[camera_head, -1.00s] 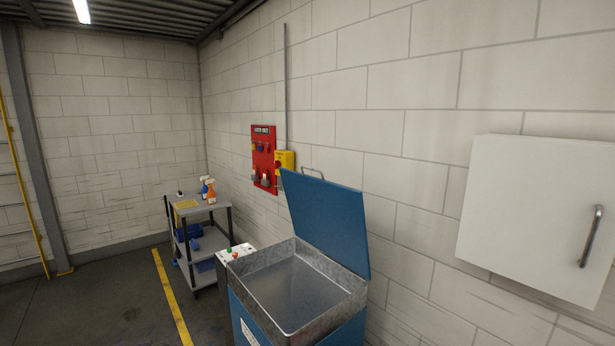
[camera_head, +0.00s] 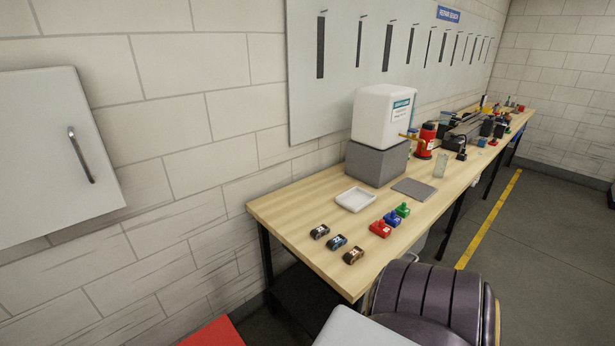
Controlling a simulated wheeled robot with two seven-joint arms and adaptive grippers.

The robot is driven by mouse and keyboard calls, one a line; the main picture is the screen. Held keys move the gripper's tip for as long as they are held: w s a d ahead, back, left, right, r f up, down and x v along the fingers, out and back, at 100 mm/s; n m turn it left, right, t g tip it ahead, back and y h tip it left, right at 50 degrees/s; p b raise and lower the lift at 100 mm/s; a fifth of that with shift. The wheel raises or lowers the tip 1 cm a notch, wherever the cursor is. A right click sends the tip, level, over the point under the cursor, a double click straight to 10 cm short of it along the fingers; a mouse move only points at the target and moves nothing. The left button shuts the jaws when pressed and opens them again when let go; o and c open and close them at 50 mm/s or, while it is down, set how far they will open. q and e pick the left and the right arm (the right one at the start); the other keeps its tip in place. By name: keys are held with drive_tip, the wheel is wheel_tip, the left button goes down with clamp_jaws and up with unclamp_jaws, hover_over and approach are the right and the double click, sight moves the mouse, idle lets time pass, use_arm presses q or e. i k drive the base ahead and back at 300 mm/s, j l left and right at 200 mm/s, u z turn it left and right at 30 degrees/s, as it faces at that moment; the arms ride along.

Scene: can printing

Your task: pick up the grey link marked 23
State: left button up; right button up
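Three small links lie in a slanting row near the front left end of the wooden bench. The one farthest back is dark grey (camera_head: 320,232), the middle one is bluish (camera_head: 337,242), and the nearest is bronze-brown (camera_head: 353,256). Each has a small pale label, too small to read, so I cannot tell which bears 23. The grey-looking link stands clear of the others. Neither of my grippers is in view.
The wooden bench (camera_head: 283,203) runs away to the right. A white tray (camera_head: 356,199), red (camera_head: 380,229), blue (camera_head: 392,218) and green (camera_head: 403,209) pieces, a grey plate (camera_head: 414,190) and a white tank on a grey block (camera_head: 376,164) stand on it. A white wall cabinet (camera_head: 50,150) hangs left.

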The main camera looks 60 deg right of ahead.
sight(323, 229)
drive_tip(key=z, duration=2)
